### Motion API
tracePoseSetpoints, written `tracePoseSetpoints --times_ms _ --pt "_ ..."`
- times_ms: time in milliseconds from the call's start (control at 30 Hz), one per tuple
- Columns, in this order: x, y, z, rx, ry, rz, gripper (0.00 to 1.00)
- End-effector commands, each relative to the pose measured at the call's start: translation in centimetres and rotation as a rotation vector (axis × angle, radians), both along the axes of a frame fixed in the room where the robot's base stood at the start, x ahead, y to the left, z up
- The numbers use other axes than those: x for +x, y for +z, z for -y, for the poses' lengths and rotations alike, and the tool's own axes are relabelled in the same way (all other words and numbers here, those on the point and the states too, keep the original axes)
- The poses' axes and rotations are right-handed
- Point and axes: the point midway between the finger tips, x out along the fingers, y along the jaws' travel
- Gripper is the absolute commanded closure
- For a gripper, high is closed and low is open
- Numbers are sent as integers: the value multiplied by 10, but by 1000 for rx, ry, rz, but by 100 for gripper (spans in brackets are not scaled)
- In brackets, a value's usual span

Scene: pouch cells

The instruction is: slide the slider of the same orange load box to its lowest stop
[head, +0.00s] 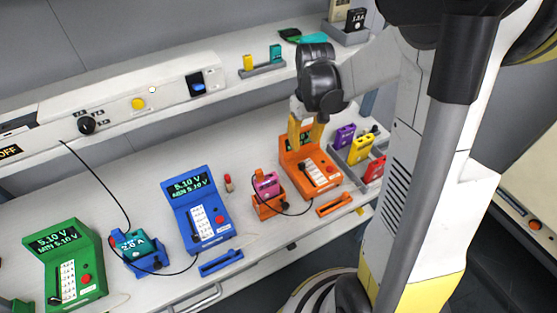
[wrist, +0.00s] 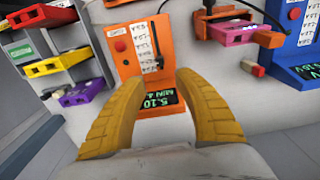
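The orange load box (head: 323,174) stands upright on the bench. Its display is partly hidden behind my gripper in the head view. In the wrist view the orange load box (wrist: 124,68) appears upside down, with its lit display nearest me. Its white scale panel (wrist: 143,38) carries a dark slider knob (wrist: 159,62), which sits at the display end of the scale. My gripper (head: 305,133) is above the display end of the box. In the wrist view my gripper (wrist: 152,85) is open and empty, its two yellow fingers on either side of the display.
A pink cell (head: 267,184) sits in an orange holder left of the box, with a black cable. A grey rack (head: 343,158) with purple, yellow and red cells stands close on the right. Blue (head: 181,203) and green (head: 81,257) load boxes stand farther left.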

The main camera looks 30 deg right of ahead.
Motion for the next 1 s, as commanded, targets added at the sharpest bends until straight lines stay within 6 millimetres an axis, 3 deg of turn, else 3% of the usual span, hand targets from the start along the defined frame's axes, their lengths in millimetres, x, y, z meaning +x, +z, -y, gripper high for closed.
tracePoseSetpoints --times_ms 167,600,1000 --pt "-2 -15 3 -8 -1 -10 62" --pt "-2 -96 2 -6 0 -8 62" --pt "-2 -107 2 -6 0 -8 62"
